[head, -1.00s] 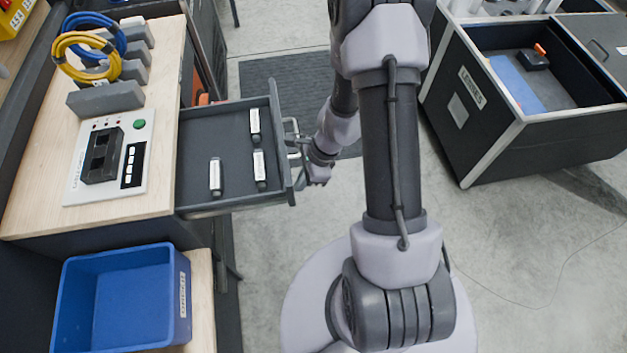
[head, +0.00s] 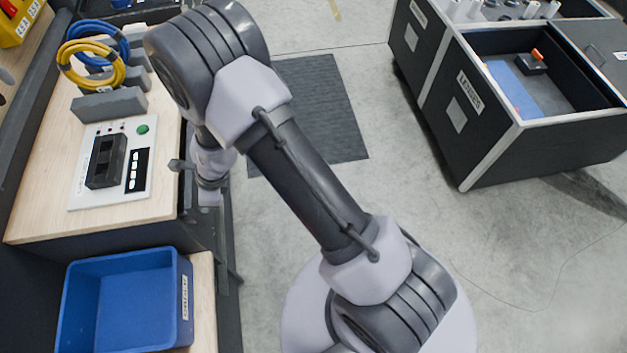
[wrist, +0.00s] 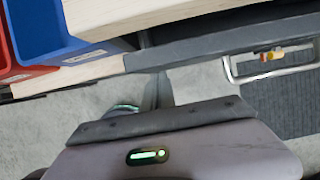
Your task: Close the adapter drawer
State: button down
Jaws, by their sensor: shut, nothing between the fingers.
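The adapter drawer is in under the wooden bench top (head: 160,205), and its tray no longer shows in the head view. Its grey front (wrist: 215,48) runs along the bench edge in the wrist view, with the pale metal handle (wrist: 272,76) at the right. In the head view my arm hides most of the front. My gripper (wrist: 160,120) is shut and empty, close in front of the drawer and left of the handle in the wrist view. I cannot tell whether it touches the front. The adapters are hidden inside.
A blue bin (head: 125,300) stands at the near end of the bench. A panel with a black device (head: 105,160) and coiled cables (head: 92,60) are on top. The floor between is clear.

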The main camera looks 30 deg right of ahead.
aim_at(189, 205)
jog(key=a, duration=0.2)
jog(key=w+a+p, duration=0.1)
jog(key=a, duration=0.1)
jog(key=shift+w+p, duration=0.1)
jog(key=shift+p, duration=0.2)
jog(key=shift+w+r, duration=0.1)
jog(key=shift+a, duration=0.15)
jog(key=shift+r, duration=0.1)
